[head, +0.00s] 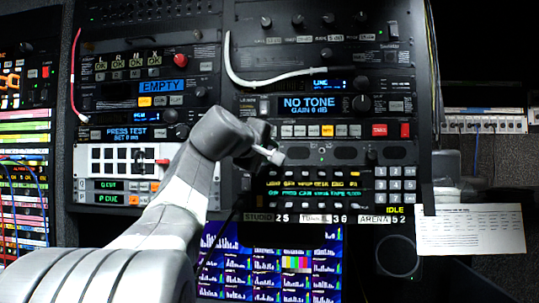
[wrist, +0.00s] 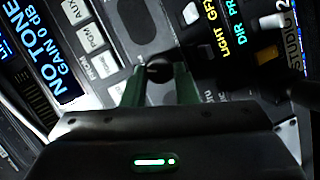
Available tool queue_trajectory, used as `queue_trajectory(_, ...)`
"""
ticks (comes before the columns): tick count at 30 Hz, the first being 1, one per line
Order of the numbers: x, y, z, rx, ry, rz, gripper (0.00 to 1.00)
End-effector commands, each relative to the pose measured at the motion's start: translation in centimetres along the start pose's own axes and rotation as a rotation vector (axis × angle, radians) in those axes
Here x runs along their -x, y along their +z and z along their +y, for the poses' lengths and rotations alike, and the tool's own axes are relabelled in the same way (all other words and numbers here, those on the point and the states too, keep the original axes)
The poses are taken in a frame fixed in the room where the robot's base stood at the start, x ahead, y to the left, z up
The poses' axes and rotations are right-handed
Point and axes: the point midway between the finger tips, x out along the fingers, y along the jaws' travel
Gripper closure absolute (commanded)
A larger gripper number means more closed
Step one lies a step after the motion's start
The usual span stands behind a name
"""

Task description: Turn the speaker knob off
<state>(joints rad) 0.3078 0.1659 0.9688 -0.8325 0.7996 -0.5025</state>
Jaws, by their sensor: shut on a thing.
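A dark round knob (wrist: 160,68) sits between the two green fingertips of my gripper (wrist: 161,84) in the wrist view. The fingers are closed on its sides. It is on a grey panel strip, between the "NO TONE" display and the rows of lit key labels. In the head view my gripper (head: 274,155) reaches the left end of this strip (head: 322,161), and the knob itself is hidden there by the gripper. Its pointer mark cannot be made out.
The "NO TONE" display (head: 309,105) and a row of buttons (head: 314,130) with a red key are just above. An intercom panel (head: 318,191) with several lit labels is just below. A monitor (head: 275,262) is lower. A white cable (head: 262,80) loops above.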

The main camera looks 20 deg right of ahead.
Motion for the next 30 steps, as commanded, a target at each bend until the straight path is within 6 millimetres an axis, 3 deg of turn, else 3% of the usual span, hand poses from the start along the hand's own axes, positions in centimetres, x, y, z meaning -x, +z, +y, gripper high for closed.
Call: queue_trajectory(30,-0.27,0.58,-1.25,0.907,0.330,-0.029,0.97)
